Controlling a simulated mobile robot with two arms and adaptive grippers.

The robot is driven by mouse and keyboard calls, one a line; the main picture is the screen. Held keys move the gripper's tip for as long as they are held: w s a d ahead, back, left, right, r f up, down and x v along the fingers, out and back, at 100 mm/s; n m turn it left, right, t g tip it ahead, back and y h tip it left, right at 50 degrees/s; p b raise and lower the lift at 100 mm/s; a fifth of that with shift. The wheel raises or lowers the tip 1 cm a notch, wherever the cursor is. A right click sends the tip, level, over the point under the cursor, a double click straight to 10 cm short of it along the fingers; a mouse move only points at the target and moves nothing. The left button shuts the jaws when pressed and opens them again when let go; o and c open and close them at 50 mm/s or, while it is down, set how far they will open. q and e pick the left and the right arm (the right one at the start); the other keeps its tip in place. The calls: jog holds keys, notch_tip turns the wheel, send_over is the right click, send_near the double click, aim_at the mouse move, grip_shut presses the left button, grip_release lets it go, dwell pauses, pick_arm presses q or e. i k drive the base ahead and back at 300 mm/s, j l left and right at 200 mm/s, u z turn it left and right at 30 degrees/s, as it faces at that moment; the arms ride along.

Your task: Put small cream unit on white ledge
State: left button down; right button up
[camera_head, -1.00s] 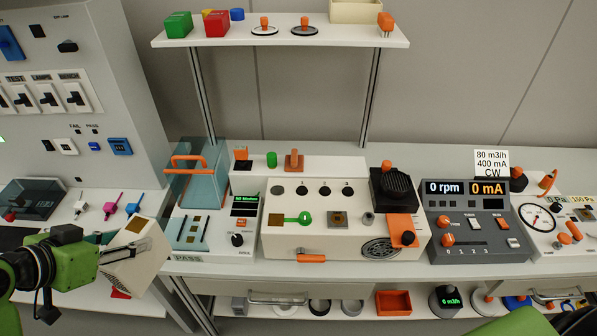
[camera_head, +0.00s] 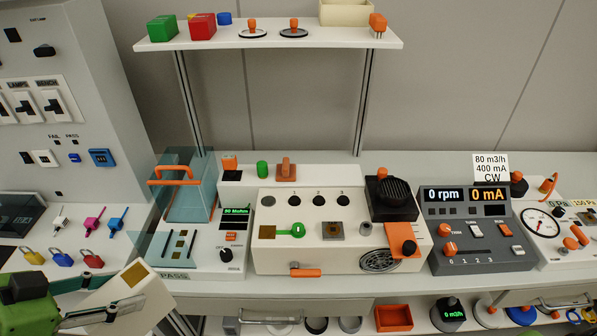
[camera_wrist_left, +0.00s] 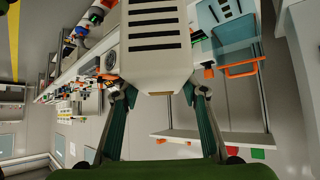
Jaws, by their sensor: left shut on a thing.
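The small cream unit (camera_head: 139,308) is at the lower left of the head view, tilted in the air, with a gold square on one face. My left gripper (camera_head: 86,301) is shut on it. In the left wrist view the same unit (camera_wrist_left: 154,50) sits between both fingers of my left gripper (camera_wrist_left: 158,91) and shows dark slots. A raised white ledge (camera_head: 335,174) runs along the back of the bench. An orange-topped piece, a green cylinder and an orange-brown block stand on its left part. My right gripper is not in view.
A white upper shelf (camera_head: 345,40) carries coloured blocks and orange-knobbed pieces, with a free stretch right of its middle. A clear case with an orange handle (camera_head: 178,182), a larger cream box (camera_head: 275,259) and a dark meter (camera_head: 470,259) fill the bench. Padlocks (camera_head: 62,258) lie left.

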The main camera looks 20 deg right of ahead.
aim_at(340, 174)
jog(key=i+l+z, duration=0.15)
jog(key=i+z, duration=0.35)
jog(key=i+j+z, duration=0.1)
jog(key=i+z, duration=0.35)
jog(key=i, duration=0.1)
